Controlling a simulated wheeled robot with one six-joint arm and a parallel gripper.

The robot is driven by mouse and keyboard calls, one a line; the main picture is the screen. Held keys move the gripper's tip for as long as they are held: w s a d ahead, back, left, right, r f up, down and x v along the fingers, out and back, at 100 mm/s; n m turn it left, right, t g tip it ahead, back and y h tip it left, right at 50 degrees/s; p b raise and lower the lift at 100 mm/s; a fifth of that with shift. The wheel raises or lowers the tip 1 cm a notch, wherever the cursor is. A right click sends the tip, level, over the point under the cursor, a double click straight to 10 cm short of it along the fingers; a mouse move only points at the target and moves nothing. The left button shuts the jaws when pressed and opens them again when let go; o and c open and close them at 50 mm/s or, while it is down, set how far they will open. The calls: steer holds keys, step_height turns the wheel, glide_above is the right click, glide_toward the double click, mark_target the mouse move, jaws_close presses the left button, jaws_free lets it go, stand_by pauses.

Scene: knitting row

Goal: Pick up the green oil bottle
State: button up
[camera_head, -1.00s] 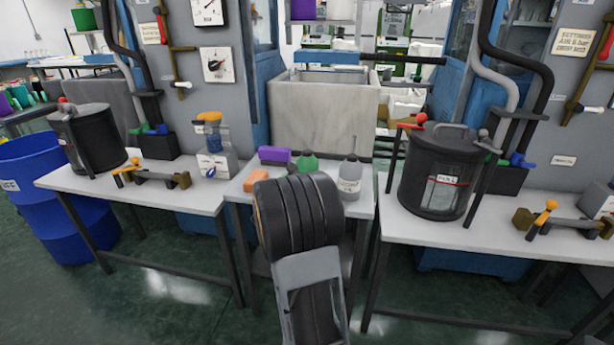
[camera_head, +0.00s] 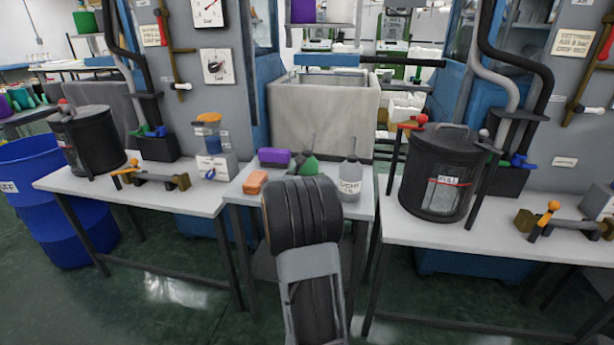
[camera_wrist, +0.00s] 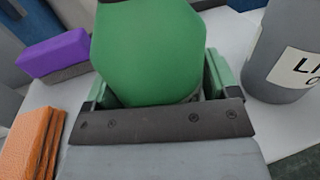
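The green oil bottle (camera_head: 308,166) stands on the small middle table, its thin spout pointing up and its lower part hidden behind my wrist. In the wrist view the green bottle (camera_wrist: 150,50) fills the upper middle, with its top cut off by the frame. My gripper (camera_wrist: 157,88) is open, with one finger on each side of the bottle. The fingers are wide apart; whether either touches the bottle is hard to tell. In the head view my fingers are hidden behind my dark wrist.
A grey bottle labelled LIGHT (camera_head: 350,180) stands close on the right. A purple block (camera_head: 274,157) and an orange block (camera_head: 255,182) lie on the left of the table (camera_head: 238,194). A large grey bin (camera_head: 325,110) is behind. Side tables carry black drums.

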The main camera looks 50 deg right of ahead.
steer(key=c, duration=0.6)
steer(key=shift+c, duration=0.8)
steer(key=shift+r, duration=0.15)
